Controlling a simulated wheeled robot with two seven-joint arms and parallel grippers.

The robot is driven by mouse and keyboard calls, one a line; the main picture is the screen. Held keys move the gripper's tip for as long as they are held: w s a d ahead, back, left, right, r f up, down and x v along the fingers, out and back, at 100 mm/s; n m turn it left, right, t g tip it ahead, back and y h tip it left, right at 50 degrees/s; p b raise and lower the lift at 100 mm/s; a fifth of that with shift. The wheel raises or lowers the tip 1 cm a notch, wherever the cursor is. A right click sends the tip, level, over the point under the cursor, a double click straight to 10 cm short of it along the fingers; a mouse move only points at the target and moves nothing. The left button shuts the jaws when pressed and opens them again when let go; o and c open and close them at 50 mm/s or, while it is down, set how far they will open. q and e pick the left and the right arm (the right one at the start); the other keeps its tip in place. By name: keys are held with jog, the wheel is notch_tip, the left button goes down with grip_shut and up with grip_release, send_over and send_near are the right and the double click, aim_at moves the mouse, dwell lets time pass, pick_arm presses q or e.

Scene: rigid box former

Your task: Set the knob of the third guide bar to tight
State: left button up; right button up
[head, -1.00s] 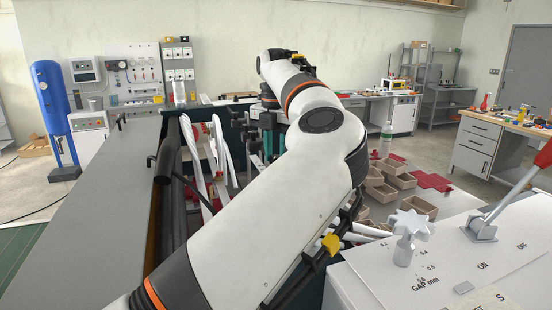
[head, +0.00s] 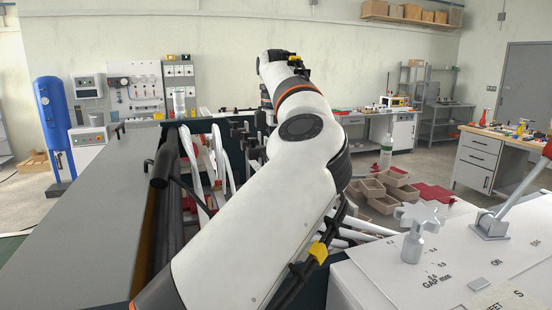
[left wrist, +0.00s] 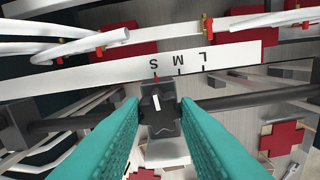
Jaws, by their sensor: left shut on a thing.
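In the left wrist view, a dark knob (left wrist: 158,101) with a white pointer mark sits on a dark horizontal guide bar (left wrist: 235,100). My left gripper (left wrist: 157,117) has its teal fingers on either side of the knob and is shut on it. A white scale strip (left wrist: 110,78) with upside-down letters lies just beyond the knob, and a small red mark shows near its edge. I cannot tell from these frames which guide bar this is. In the head view my left arm hides the gripper and knob. My right gripper is out of view.
White curved rails (head: 222,150) stand left of my arm in the head view. A grey panel (head: 85,215) lies at left. A white machine top with a star-shaped knob (head: 419,218) and a lever (head: 525,185) is at right. Cardboard trays (head: 383,187) lie behind it.

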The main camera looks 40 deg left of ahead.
pick_arm(q)
jog(key=shift+r+m, duration=0.15)
jog(key=shift+m, duration=0.55)
jog(key=o, duration=1)
notch_tip(320, 180, up, 4)
jog(key=shift+r, duration=0.2)
notch_tip(320, 180, up, 8)
jog(key=p, duration=0.5)
jog(key=shift+f, duration=0.25)
jog(key=shift+f, duration=0.1)
